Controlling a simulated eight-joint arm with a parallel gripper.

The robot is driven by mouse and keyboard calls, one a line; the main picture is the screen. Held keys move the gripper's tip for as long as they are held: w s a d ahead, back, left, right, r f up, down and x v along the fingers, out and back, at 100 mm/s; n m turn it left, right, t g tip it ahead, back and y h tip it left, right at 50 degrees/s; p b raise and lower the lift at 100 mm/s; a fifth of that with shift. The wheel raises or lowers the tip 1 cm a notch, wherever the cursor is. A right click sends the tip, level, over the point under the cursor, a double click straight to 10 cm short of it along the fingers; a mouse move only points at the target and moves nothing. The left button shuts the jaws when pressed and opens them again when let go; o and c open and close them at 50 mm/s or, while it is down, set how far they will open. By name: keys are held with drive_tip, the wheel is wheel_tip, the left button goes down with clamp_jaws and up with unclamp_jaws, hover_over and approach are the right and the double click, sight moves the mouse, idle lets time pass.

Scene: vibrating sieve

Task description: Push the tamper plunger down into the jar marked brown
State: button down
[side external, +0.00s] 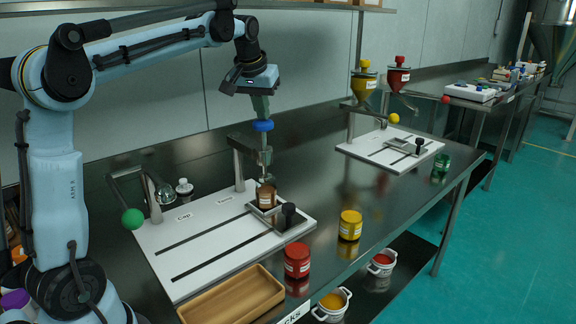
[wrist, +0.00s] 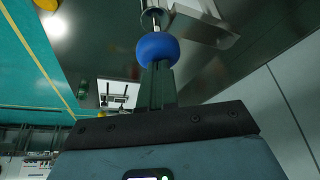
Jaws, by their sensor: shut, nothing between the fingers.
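The tamper plunger has a blue ball knob (side external: 263,125) on top of an upright metal rod held by a post on the white board (side external: 190,240). The blue knob also shows in the wrist view (wrist: 156,48). The brown jar (side external: 267,196) stands below the tamper in a metal slide holder with a black knob (side external: 289,209). My gripper (side external: 262,115) is shut and empty, pointing down right over the blue knob. In the wrist view my fingers (wrist: 156,72) meet the knob's edge; I cannot tell if they press on it. The tamper's lower end is close to the jar's top.
A capping arm with a green ball (side external: 132,219) stands left on the board. A red jar (side external: 297,260), a yellow jar (side external: 350,225) and a wooden tray (side external: 232,298) lie in front. A second board (side external: 385,150) with hoppers is behind right.

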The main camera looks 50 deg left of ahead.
wheel_tip(320, 180, up, 7)
idle(0.7)
idle(0.4)
drive_tip(key=s+d+f+m+t+h, duration=0.2)
drive_tip(key=s+d+f+m, duration=0.4)
drive_tip(key=s+d+f, duration=1)
wheel_tip(320, 180, down, 5)
drive_tip(key=shift+s+d+r+t, duration=0.2)
drive_tip(key=shift+s+d+t, duration=0.3)
drive_tip(key=shift+d, duration=0.65)
